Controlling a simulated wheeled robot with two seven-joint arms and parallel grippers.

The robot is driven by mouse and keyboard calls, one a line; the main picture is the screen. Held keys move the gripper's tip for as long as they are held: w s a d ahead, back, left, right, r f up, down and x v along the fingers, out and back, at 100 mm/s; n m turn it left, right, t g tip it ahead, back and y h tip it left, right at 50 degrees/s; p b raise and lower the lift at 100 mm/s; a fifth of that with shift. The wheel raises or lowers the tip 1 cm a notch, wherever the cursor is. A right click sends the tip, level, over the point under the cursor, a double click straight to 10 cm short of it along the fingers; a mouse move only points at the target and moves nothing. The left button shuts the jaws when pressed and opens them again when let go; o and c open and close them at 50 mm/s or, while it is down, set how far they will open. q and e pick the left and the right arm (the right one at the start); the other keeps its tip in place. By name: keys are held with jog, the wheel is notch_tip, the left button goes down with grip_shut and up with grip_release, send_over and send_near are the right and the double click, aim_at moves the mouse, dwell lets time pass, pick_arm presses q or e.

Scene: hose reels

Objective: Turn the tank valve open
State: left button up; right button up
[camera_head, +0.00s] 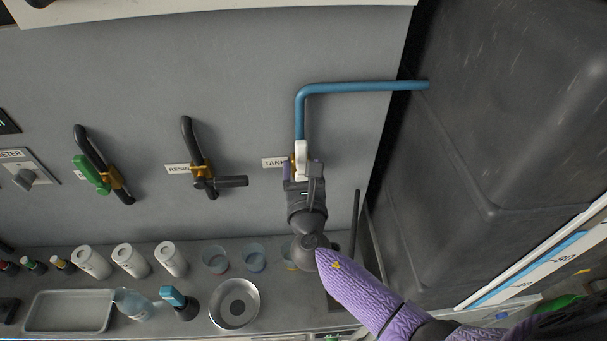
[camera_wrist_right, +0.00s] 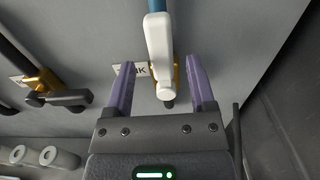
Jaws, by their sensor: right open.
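The tank valve has a white lever handle (camera_head: 301,151) and a brass body, on the lower end of a blue pipe (camera_head: 350,88) on the grey wall. Its "TANK" label (camera_head: 272,162) is partly hidden by my right gripper (camera_head: 302,170). In the right wrist view the white handle (camera_wrist_right: 158,45) points down, in line with the pipe. My right gripper (camera_wrist_right: 160,68) is open, one purple finger on each side of the handle's lower end. Whether either finger touches it, I cannot tell. My left gripper is not in view.
A resin valve (camera_head: 205,180) with a dark handle and a green-handled valve (camera_head: 92,174) are to the left. A dark tank (camera_head: 500,110) stands close on the right. Below, a shelf holds white rolls (camera_head: 130,257), a metal tray (camera_head: 68,312) and a round bowl (camera_head: 234,303).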

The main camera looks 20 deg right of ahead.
jog(key=v, duration=0.4)
jog(key=shift+s, duration=0.15)
